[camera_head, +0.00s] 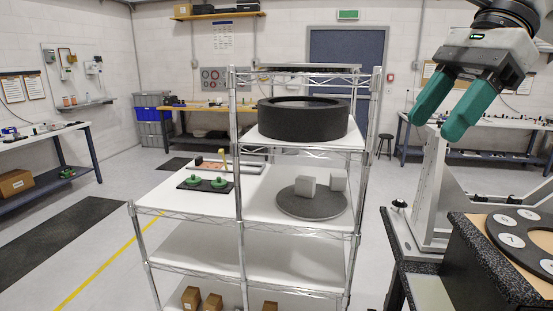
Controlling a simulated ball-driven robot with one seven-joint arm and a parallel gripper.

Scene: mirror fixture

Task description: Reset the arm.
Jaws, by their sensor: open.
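My gripper (436,117) hangs at the upper right of the head view, with two teal fingers pointing down and to the left. The fingers stand apart with nothing between them. It is in the air, right of the wire shelf rack (239,215) and above the fixture at the right. My arm's wrist runs out of the top right of the picture.
On the rack sit a black ring-shaped drum (302,121), a grey round plate (310,207) with two pale cubes (305,185), and a dark tray (186,186) with green parts. A fixture (436,200) and a black table (480,262) with a disc stand right.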

